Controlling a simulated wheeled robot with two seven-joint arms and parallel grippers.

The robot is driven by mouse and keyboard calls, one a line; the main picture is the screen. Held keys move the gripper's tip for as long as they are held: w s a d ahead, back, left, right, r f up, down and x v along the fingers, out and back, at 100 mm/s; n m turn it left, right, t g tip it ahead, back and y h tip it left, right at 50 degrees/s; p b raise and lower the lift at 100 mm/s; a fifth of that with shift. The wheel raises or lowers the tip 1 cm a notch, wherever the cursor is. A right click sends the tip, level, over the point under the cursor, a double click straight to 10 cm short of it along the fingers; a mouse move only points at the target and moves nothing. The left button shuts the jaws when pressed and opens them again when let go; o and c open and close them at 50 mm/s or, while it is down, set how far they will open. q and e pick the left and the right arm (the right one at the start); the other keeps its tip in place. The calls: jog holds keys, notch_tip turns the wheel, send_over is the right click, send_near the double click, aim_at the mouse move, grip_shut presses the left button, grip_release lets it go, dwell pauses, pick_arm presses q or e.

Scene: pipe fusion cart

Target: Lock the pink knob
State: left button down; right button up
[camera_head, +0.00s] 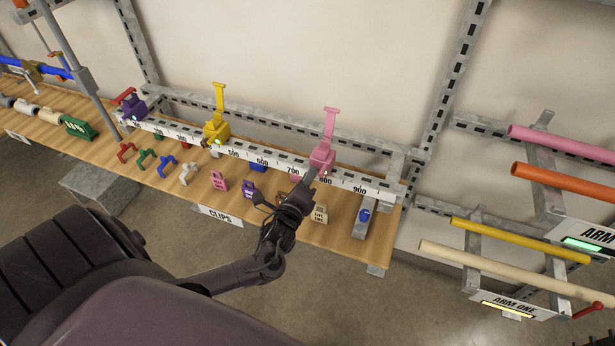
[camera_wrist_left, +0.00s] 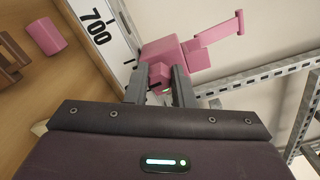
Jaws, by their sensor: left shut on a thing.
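The pink clamp (camera_head: 322,158) sits on the white ruler rail between the 700 and 800 marks, its flat lever pointing up. In the left wrist view the pink clamp body (camera_wrist_left: 163,51) is ahead of my fingers, and its lever extends to the upper right. The small pink knob (camera_wrist_left: 158,77) on its front lies between the two grey fingertips. My left gripper (camera_head: 311,174) reaches up to the front of the clamp; in the wrist view the gripper (camera_wrist_left: 158,82) is shut on the knob. The fingers partly hide the knob. My right gripper is not in view.
A yellow clamp (camera_head: 215,130) and a purple clamp (camera_head: 133,108) sit farther left on the rail (camera_head: 262,160). Several coloured clips lie on the wooden shelf (camera_head: 205,178) below. Pipe racks with a pink pipe (camera_head: 560,143) and an orange pipe (camera_head: 565,179) stand at right.

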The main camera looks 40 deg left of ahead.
pick_arm(q)
jog(key=c, duration=1.2)
grip_release()
jog(key=shift+c, duration=0.2)
jog(key=b+v, duration=0.1)
jog(key=v, duration=0.6)
jog(key=shift+s+b, duration=0.35)
